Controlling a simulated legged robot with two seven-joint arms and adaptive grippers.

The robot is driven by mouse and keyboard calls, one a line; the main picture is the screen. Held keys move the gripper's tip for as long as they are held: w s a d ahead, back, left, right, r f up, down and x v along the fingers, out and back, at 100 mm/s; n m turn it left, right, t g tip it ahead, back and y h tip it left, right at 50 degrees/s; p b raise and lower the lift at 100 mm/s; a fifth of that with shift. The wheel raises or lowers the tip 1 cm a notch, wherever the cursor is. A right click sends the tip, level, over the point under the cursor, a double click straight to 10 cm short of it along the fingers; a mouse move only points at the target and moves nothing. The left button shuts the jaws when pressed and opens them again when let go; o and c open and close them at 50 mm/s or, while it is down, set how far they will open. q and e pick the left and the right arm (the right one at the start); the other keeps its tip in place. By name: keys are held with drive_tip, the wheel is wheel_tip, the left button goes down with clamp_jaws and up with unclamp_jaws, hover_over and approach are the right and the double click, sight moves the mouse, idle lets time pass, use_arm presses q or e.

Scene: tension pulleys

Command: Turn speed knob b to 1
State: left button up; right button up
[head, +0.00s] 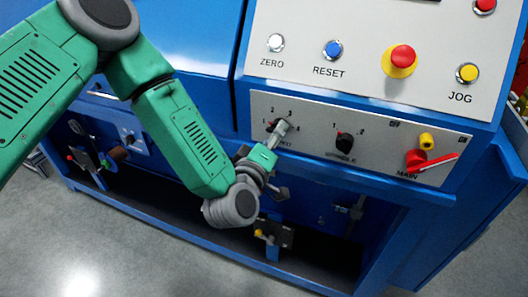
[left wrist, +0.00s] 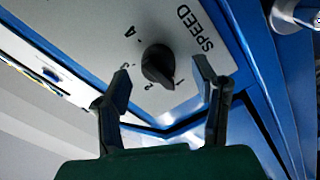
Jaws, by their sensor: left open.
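The black speed knob (left wrist: 158,66) sits on a grey panel marked SPEED, with numbers 1 to 4 around it. Its ridge slants toward the side of 1 and 2; I cannot tell the exact setting. My left gripper (left wrist: 163,85) is open, one finger on each side of the knob, with gaps visible between fingers and knob. In the head view the left gripper (head: 278,135) is at the panel, and the speed knob (head: 270,126) is partly hidden by it. My right gripper is not in view.
A second black knob (head: 344,143), marked 1 and 2, is to the right. Farther right is the red MAIN switch (head: 418,160). Above are the ZERO button (head: 276,42), RESET button (head: 332,49), a red mushroom button (head: 401,58) and the JOG button (head: 467,73).

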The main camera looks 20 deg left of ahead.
use_arm(q)
drive_tip(key=s, duration=0.9)
drive_tip(key=shift+s+a, duration=0.2)
drive_tip(key=shift+f, duration=0.1)
